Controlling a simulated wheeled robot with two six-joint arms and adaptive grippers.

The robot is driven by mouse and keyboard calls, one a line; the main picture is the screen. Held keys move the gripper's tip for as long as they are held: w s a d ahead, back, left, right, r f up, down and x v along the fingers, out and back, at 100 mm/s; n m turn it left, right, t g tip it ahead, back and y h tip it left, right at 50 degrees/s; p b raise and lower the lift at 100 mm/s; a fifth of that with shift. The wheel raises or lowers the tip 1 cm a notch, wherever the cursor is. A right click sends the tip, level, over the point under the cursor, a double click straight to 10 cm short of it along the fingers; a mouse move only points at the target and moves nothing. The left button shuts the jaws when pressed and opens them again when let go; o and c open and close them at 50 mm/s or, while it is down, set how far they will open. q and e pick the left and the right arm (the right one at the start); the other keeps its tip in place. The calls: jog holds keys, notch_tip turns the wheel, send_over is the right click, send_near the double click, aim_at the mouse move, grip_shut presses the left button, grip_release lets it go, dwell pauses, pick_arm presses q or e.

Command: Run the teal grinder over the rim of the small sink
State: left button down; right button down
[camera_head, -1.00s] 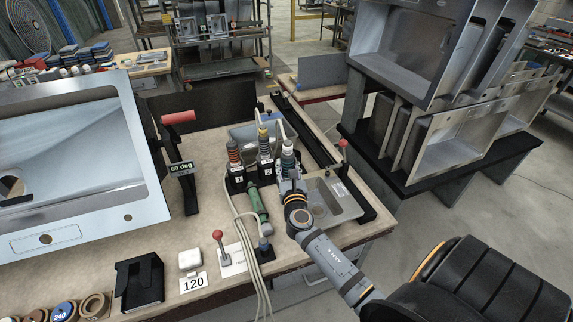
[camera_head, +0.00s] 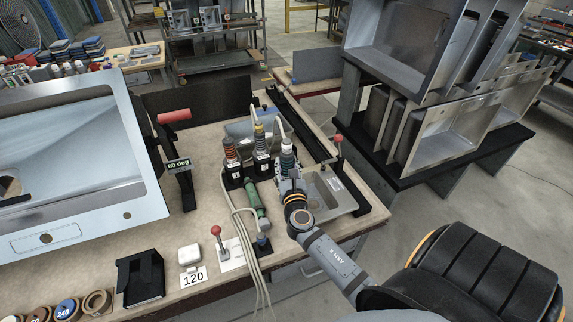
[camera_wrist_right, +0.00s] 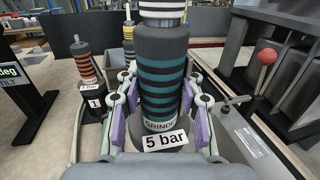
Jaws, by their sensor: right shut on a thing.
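The teal grinder (camera_head: 287,155), dark with teal stripes and a white top, stands upright at the back left of the small sink. It fills the middle of the right wrist view (camera_wrist_right: 162,75), with a "5 bar" label at its foot. My right gripper (camera_wrist_right: 155,115) is shut on its lower body, purple pads on both sides. In the head view the right gripper (camera_head: 291,185) partly hides the grinder's lower part. The small sink (camera_head: 350,203) is a grey metal basin just right of the gripper, its left side partly covered by my arm. My left gripper is out of view.
An orange-striped tool (camera_head: 231,155) and a yellow-topped tool (camera_head: 260,138) stand left of the grinder. Hoses (camera_head: 238,218) and a green cylinder (camera_head: 256,202) lie near. A red-knobbed lever (camera_head: 338,147) rises behind the sink. A large sink (camera_head: 60,205) fills the left.

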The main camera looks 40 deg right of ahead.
aim_at(287, 155)
notch_tip(287, 155, up, 6)
jog(key=p, duration=0.5)
jog(key=shift+r, duration=0.1)
